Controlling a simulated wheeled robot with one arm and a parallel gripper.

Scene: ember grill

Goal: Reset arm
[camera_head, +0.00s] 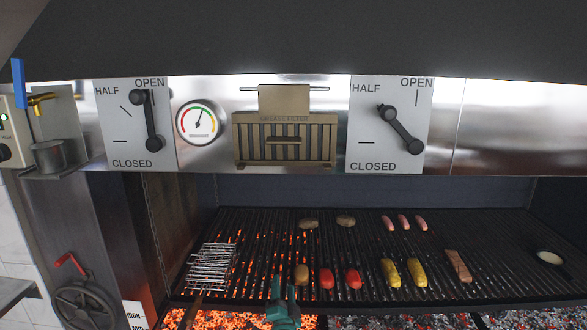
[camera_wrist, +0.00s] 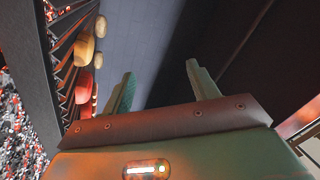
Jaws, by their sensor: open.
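My gripper (camera_head: 283,294) shows at the bottom middle of the head view, in front of the grill grate (camera_head: 460,227). In the wrist view its two green fingers (camera_wrist: 160,84) stand apart with nothing between them. It is open and empty. Most of my arm is out of view in the head view.
Sausages (camera_head: 403,222), yellow corn (camera_head: 390,272), red peppers (camera_head: 326,278), potatoes (camera_head: 308,223), a brown slab (camera_head: 458,266), a small bowl (camera_head: 549,258) and a wire basket (camera_head: 212,268) rest on the grate. Glowing coals lie below. Two damper levers (camera_head: 150,122) (camera_head: 401,130) flank the grease filter (camera_head: 285,138).

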